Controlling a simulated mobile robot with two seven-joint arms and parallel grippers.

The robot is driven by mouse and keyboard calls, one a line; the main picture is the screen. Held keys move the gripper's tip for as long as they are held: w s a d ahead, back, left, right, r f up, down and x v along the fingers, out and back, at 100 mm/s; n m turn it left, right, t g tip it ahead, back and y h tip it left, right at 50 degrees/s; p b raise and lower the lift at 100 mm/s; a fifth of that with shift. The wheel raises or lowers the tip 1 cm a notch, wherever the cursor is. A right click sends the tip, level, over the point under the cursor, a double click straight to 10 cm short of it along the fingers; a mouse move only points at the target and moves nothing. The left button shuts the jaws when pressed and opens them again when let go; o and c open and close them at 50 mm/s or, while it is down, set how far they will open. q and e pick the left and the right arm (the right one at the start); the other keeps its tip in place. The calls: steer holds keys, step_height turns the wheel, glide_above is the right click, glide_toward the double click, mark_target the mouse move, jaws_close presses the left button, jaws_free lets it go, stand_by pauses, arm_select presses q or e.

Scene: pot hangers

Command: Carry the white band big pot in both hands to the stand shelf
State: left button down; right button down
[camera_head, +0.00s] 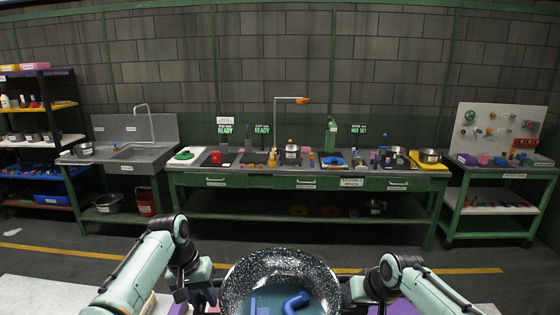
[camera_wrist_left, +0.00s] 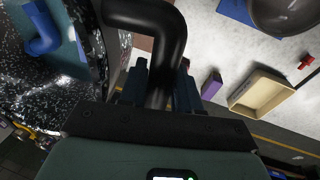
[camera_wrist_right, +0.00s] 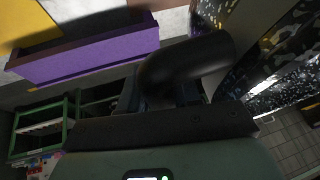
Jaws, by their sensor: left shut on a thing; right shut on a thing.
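The big pot (camera_head: 236,282), with black-and-white speckled walls, is at the bottom centre of the head view; no white band can be made out. A blue hooked piece (camera_head: 296,302) shows inside it. My left gripper (camera_head: 207,296) is shut on a black pot handle (camera_wrist_left: 160,25), clear in the left wrist view. My right gripper (camera_wrist_right: 165,95) is shut on the opposite black handle (camera_wrist_right: 185,65) in the right wrist view. A stand (camera_head: 490,209) with a white lower shelf is at the far right; whether this is the named one I cannot tell.
A long green workbench (camera_head: 330,181) with tools and pots lies across the far wall. A sink unit (camera_head: 150,153) and a shelf rack (camera_head: 45,174) are at left. A purple-fronted tray (camera_wrist_right: 95,55) is close by my right gripper. Open floor (camera_head: 330,249) lies between me and the bench.

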arm_select(q)
steer(key=shift+d+r, duration=0.1)
arm_select(e)
steer(key=shift+w+a+r, duration=0.1)
steer(key=shift+a+r, duration=0.05)
steer(key=shift+r, duration=0.05)
